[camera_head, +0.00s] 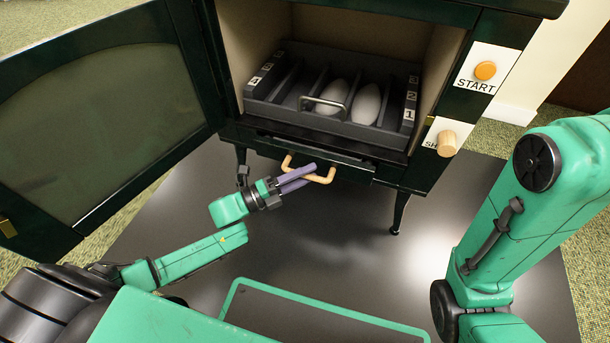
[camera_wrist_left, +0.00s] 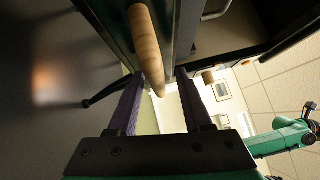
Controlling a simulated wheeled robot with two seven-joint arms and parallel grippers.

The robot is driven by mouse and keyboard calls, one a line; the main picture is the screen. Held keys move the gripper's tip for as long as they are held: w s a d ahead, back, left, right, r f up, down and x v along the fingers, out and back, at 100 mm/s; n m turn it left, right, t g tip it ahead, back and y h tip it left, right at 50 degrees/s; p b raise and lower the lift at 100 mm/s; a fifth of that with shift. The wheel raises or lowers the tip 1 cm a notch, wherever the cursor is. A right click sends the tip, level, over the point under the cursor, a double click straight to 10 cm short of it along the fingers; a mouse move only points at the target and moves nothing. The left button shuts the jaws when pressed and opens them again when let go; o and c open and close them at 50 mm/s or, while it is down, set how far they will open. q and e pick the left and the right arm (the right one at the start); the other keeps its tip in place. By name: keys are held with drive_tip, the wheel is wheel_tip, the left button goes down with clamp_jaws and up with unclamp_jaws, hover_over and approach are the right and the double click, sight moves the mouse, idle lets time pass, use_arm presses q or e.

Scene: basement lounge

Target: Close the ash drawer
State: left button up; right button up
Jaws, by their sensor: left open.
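The ash drawer (camera_head: 345,166) is the dark, low front under the stove's firebox. It seems to stand out a little from the stove body. Its pale wooden handle (camera_head: 288,162) has a bar across the front. My left gripper (camera_head: 308,176) has purple fingers and is at the handle, open. In the left wrist view the handle bar (camera_wrist_left: 148,45) shows ahead between the two fingers of the left gripper (camera_wrist_left: 160,88), and I cannot tell whether they touch it. My right gripper is outside both views; only its green arm shows at right.
The stove's glass door (camera_head: 110,120) stands open at left. A dark tray (camera_head: 330,130) with two pale egg-shaped pieces sits in the firebox. A START button (camera_head: 485,70) and a wooden knob (camera_head: 447,143) are at right. A dark floor plate (camera_head: 330,240) lies below.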

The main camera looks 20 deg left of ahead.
use_arm(q)
clamp_jaws()
drive_tip(key=shift+r, duration=0.15)
idle(1.1)
